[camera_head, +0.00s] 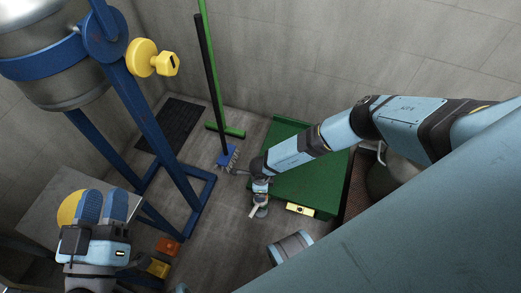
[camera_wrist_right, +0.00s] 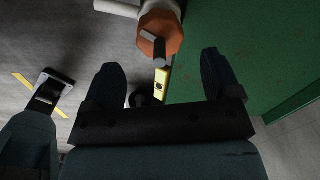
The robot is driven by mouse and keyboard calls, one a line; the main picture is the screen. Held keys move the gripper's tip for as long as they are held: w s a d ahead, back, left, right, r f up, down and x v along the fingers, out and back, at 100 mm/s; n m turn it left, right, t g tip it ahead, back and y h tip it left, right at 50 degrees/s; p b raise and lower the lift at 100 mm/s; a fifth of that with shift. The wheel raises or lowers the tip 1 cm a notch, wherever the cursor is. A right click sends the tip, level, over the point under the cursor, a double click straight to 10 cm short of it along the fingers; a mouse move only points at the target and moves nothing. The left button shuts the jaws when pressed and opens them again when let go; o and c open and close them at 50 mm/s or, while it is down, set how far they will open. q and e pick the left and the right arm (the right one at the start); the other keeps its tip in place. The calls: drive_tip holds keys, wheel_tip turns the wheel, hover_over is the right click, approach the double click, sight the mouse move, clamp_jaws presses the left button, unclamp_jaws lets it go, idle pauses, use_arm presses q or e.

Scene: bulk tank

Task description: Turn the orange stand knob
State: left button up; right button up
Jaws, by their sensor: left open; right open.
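The orange knob (camera_wrist_right: 160,32), faceted with a grey bar across its front, is at the top of the right wrist view. It lies just beyond the gap between my right gripper's (camera_wrist_right: 160,66) fingertips. The fingers are apart with nothing held; I cannot tell the exact distance to the knob. In the head view my right gripper (camera_head: 259,188) reaches down beside the green platform, and I cannot make out the knob there. My left gripper (camera_head: 101,207) is at the lower left, fingers apart and empty, in front of a yellow round thing (camera_head: 69,208).
A blue frame (camera_head: 150,115) holds a steel tank (camera_head: 50,45) with a yellow knob (camera_head: 150,58) at the left. A green-handled squeegee (camera_head: 209,65) and a brush (camera_head: 226,157) stand by the wall.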

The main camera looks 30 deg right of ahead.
wheel_tip(320, 180, down, 6)
drive_tip(key=b, duration=0.2)
drive_tip(key=shift+f+b, duration=0.1)
drive_tip(key=shift+b, duration=0.3)
use_arm(q)
drive_tip(key=f+g, duration=0.1)
drive_tip(key=f, duration=0.1)
drive_tip(key=f+g, duration=0.1)
drive_tip(key=f, duration=0.2)
drive_tip(key=shift+w+d+f+m, duration=0.1)
drive_tip(key=shift+d+f+m, duration=0.1)
drive_tip(key=shift+f+m, duration=0.1)
use_arm(e)
drive_tip(key=shift+c, duration=0.5)
drive_tip(key=c, duration=0.8)
drive_tip(key=shift+n, duration=0.3)
drive_tip(key=n, duration=0.2)
drive_tip(key=shift+n, duration=0.3)
use_arm(q)
drive_tip(key=shift+f+g+b, duration=0.3)
drive_tip(key=shift+f, duration=0.15)
use_arm(e)
drive_tip(key=shift+n, duration=1.7)
